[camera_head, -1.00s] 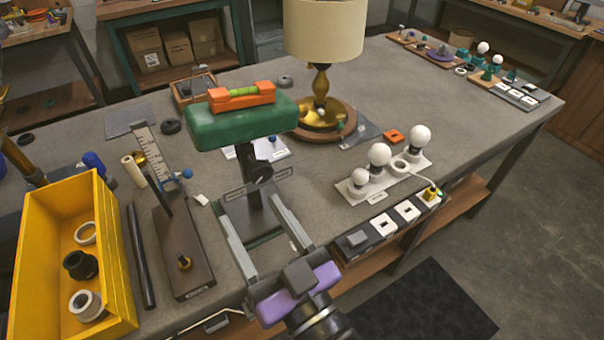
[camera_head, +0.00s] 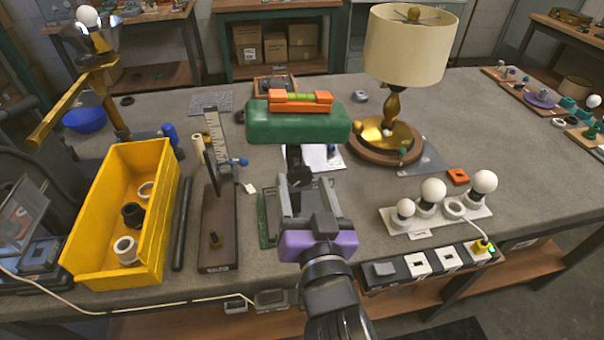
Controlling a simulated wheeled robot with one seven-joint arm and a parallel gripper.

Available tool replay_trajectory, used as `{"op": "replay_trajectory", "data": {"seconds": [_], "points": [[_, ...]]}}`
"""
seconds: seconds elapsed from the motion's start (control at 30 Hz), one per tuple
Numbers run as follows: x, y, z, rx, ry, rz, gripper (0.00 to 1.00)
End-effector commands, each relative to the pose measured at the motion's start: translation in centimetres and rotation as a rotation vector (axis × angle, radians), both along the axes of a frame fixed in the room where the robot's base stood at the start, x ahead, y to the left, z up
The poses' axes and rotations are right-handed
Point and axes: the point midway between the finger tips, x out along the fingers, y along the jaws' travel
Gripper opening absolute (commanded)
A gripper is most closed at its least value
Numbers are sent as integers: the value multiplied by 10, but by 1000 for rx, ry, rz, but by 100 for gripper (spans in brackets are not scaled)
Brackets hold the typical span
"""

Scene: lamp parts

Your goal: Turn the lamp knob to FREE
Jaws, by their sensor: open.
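The table lamp (camera_head: 406,45) has a cream shade, a gold stem and a gold dish on a round wooden base. Small round parts sit at its base, one of them greenish (camera_head: 403,151). I cannot tell which part is the lamp knob, and no FREE mark is readable. My gripper (camera_head: 305,184), with a purple body and grey fingers, is open and empty. It is in front of a stand topped by a green block (camera_head: 298,124), left of and nearer than the lamp. My fingers hide much of the stand's lower part.
White bulbs on a strip (camera_head: 425,232) and a row of switches (camera_head: 421,263) are to the right. Bare table (camera_head: 510,150) lies right of the lamp.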

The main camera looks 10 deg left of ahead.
Motion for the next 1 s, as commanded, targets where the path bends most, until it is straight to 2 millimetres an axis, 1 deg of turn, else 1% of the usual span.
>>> {"op": "replay_trajectory", "data": {"seconds": [0.03,0.2,0.33,0.53,0.57,0.6,0.67,0.7,0.87,1.0], "points": [[8,2,2,-2,-1,0,61],[23,7,1,0,0,0,61],[27,8,0,0,1,0,61],[27,8,0,0,0,0,61],[27,8,0,0,0,0,59],[27,8,0,0,0,0,51],[27,8,0,0,0,0,40],[27,8,0,0,0,0,32],[27,8,0,0,0,0,0],[27,8,0,-4,-1,0,0]]}}
